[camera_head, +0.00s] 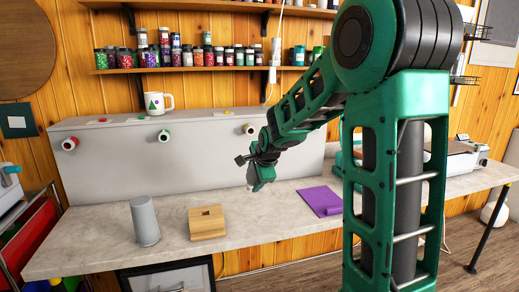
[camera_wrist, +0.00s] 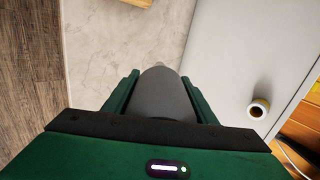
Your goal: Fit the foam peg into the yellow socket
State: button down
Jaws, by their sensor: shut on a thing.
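My gripper (camera_head: 259,178) hangs above the counter, in front of the grey panel and right of the wooden block. In the wrist view its green fingers (camera_wrist: 160,95) stand on both sides of a dark grey rounded form (camera_wrist: 160,88), with a small pale bit just past it. A pale tip below the fingers shows in the head view; I take this held thing for the foam peg, mostly hidden.
A tan wooden block (camera_head: 206,229) with a square hole and a grey cylinder (camera_head: 145,223) stand on the counter (camera_head: 180,205). A purple sheet (camera_head: 320,201) lies to the right.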

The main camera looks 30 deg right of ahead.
jog(key=w+d+r+t, duration=0.1)
jog(key=t, duration=0.1)
jog(key=w+d+r+t+h, duration=0.1)
jog(key=t, duration=0.1)
jog(key=w+r+t, duration=0.1)
jog(key=r+t, duration=0.1)
jog(key=shift+w+d+h, duration=0.15)
jog(key=shift+d+h, duration=0.25)
notch_tip(320, 180, up, 6)
jog(key=s+d+t+h, duration=0.1)
jog(key=t, duration=0.2)
jog(key=shift+s+d+r+m+t+h, duration=0.15)
jog(key=shift+d+m+t+h, duration=0.15)
jog(key=shift+d+m, duration=0.1)
jog(key=shift+x, duration=2.85)
jog(key=shift+x, duration=2.1)
dwell(1.1)
